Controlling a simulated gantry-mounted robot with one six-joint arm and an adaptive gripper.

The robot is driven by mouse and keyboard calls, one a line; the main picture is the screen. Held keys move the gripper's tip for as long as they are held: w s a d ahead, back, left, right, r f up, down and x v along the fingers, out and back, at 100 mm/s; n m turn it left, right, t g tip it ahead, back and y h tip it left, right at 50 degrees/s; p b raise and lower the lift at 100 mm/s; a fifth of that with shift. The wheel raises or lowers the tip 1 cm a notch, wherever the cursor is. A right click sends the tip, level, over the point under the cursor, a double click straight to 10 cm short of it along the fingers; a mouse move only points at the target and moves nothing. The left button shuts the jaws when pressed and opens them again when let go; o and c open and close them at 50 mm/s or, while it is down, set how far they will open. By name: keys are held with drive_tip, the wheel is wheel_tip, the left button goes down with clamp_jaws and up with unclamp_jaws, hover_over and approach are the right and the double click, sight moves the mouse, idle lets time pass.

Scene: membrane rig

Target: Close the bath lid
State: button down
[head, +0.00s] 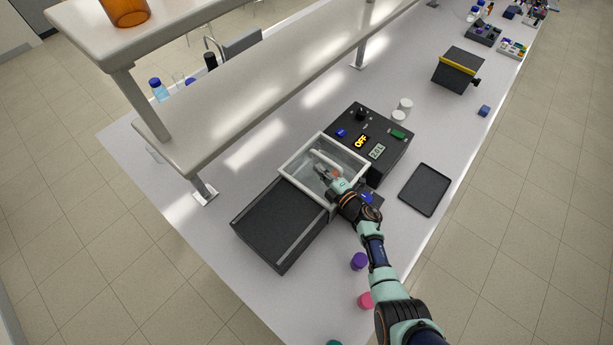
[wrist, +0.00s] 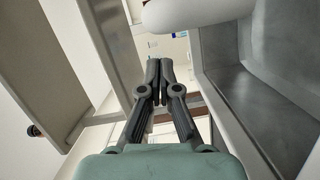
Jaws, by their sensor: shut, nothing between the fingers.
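The bath (head: 345,192) is a white-rimmed, box-like unit in the middle of the bench. A pale frame with a clear or greyish pane and a white bar-like handle (head: 325,158) appears at it. I take this to be the lid, but its exact angle is hard to tell. My gripper (head: 318,172) is shut and empty, in front of or over the pane, close to the handle. In the wrist view my fingertips (wrist: 160,62) are together below a white rounded bar (wrist: 185,12). A grey surface with a white rim (wrist: 265,90) fills the right side. Contact cannot be told.
A dark tray (head: 425,189) lies right. Purple (head: 359,261) and pink (head: 366,300) caps sit near my arm. A raised shelf (head: 270,85) stands behind.

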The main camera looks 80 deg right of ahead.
drive_tip(key=v, duration=0.7)
drive_tip(key=a+v, duration=0.1)
drive_tip(key=v, duration=0.2)
drive_tip(key=shift+w+p, duration=0.3)
drive_tip(key=w+d+r+m+h, duration=0.3)
drive_tip(key=w+r, duration=0.3)
drive_tip(key=r, duration=0.5)
drive_tip(key=w+a+r+m+g+p, duration=0.1)
drive_tip(key=w+a+r+m, duration=0.3)
drive_tip(key=w+r, duration=0.3)
drive_tip(key=w+a+r+m+g, duration=0.1)
drive_tip(key=w+a+r+m, duration=0.35)
drive_tip(key=w+r, duration=0.3)
drive_tip(key=w+a+r+t+y, duration=0.1)
drive_tip(key=w+a+r+y, duration=0.2)
drive_tip(key=a, duration=0.8)
drive_tip(key=w+a+r+t+y, duration=0.1)
drive_tip(key=w+a+y, duration=0.3)
drive_tip(key=a, duration=0.6)
drive_tip(key=s+a+n+y, duration=0.3)
drive_tip(key=a+y, duration=0.4)
drive_tip(key=a, duration=1.1)
drive_tip(key=shift+r+n+p, duration=0.3)
drive_tip(key=shift+r+n, duration=0.1)
drive_tip(key=shift+n, duration=0.05)
